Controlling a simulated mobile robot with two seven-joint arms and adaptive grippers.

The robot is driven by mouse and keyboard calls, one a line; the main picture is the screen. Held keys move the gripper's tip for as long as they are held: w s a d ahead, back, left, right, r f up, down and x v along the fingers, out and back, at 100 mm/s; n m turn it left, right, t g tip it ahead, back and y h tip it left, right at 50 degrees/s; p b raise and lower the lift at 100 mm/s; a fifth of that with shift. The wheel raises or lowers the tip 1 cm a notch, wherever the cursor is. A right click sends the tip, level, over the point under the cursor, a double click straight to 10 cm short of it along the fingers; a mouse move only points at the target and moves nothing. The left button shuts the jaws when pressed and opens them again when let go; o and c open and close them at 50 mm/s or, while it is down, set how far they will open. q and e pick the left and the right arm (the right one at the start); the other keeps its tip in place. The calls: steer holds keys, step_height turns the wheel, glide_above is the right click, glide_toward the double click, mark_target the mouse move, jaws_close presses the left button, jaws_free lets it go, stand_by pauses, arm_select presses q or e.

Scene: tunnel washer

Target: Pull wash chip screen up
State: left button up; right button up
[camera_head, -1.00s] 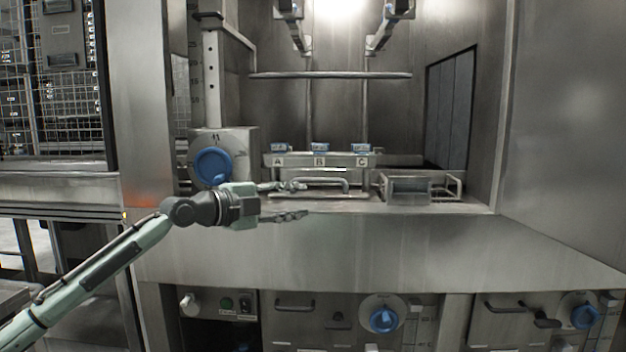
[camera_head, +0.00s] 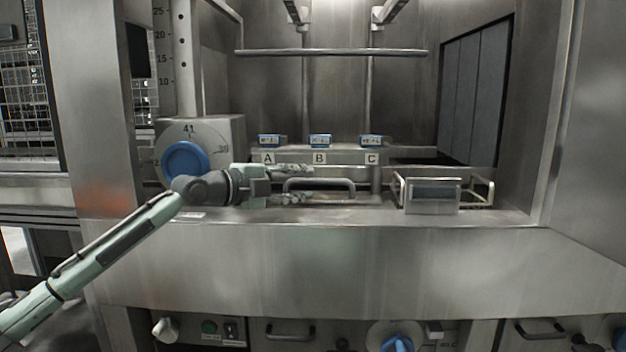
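My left gripper (camera_head: 303,183) is open, with one finger above the other. Its fingertips reach the left part of a grey bar handle (camera_head: 336,183) that stands below the labels A, B and C; I cannot tell whether they touch it. A small wire-framed holder with a grey front panel (camera_head: 433,196) sits to the right on the same ledge. No label tells which of these is the wash chip screen. My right gripper is not in view.
A blue knob (camera_head: 186,163) on a dial box is close behind my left wrist. A horizontal rail (camera_head: 330,52) crosses above the blue-topped stations. The steel front ledge (camera_head: 350,216) is bare in front of the handle. Controls line the panel below.

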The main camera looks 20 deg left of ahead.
mark_target(317, 182)
arm_select(q)
steer(key=shift+x, duration=1.95)
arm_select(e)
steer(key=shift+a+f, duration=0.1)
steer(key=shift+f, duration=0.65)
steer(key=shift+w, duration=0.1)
arm_select(q)
steer(key=shift+f, duration=0.1)
jaws_close()
